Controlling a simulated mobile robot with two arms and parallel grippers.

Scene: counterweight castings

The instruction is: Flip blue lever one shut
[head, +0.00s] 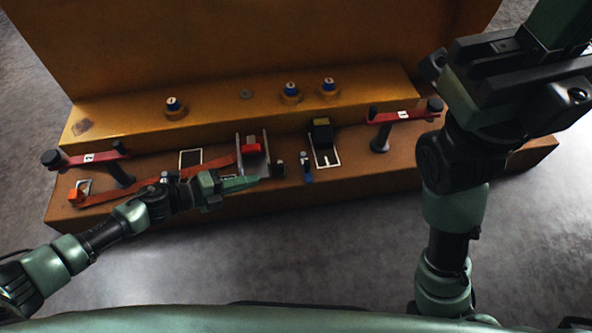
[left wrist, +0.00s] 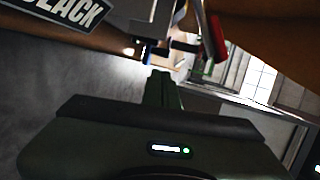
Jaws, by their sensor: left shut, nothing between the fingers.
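A small blue lever (head: 307,172) stands on the front step of the brown console, right of centre, its handle pointing down toward the near edge. Its label is too small to read. Another small blue-and-white part (head: 165,177) is partly behind my left wrist. My left gripper (head: 262,181) is shut and empty, left of the blue lever and apart from it. Its closed fingers (left wrist: 162,88) point at the console in the left wrist view. My right arm rises at the right; its hand (head: 520,75) is cut by the frame edge and its fingertips are unclear.
Red bars numbered 2 (head: 88,158) and 1 (head: 403,115) sit on black posts. A red-handled part (head: 251,147) and a black-and-yellow block (head: 322,132) stand nearby. Blue-topped knobs (head: 290,91) line the upper step. The floor (head: 330,240) in front is clear.

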